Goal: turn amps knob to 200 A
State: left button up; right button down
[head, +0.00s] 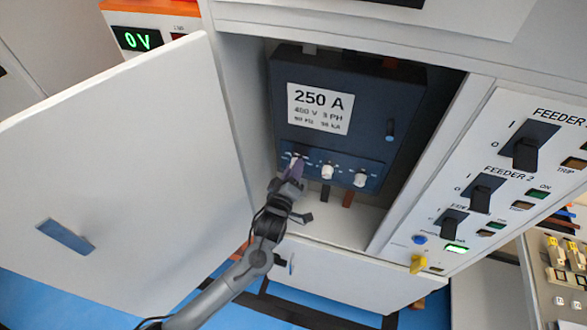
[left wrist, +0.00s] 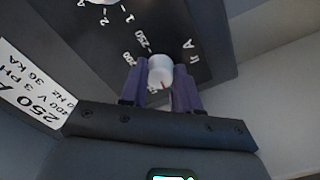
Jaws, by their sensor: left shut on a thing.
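My right gripper is not in view.
Two more white knobs (head: 328,172) sit right of the amps knob. The open cabinet door (head: 130,160) stands at left. The feeder panel (head: 490,180) with black switches is at right. The cabinet floor (head: 335,215) below the breaker is mostly clear.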

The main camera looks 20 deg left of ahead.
pick_arm(q)
jog(key=m+p, duration=1.1)
jog(key=m, duration=1.4)
jog(key=shift+a+m, duration=0.15)
jog(key=shift+m, duration=0.15)
dwell(0.4)
jog(key=o, duration=1.1)
jog(key=shift+c, duration=0.2)
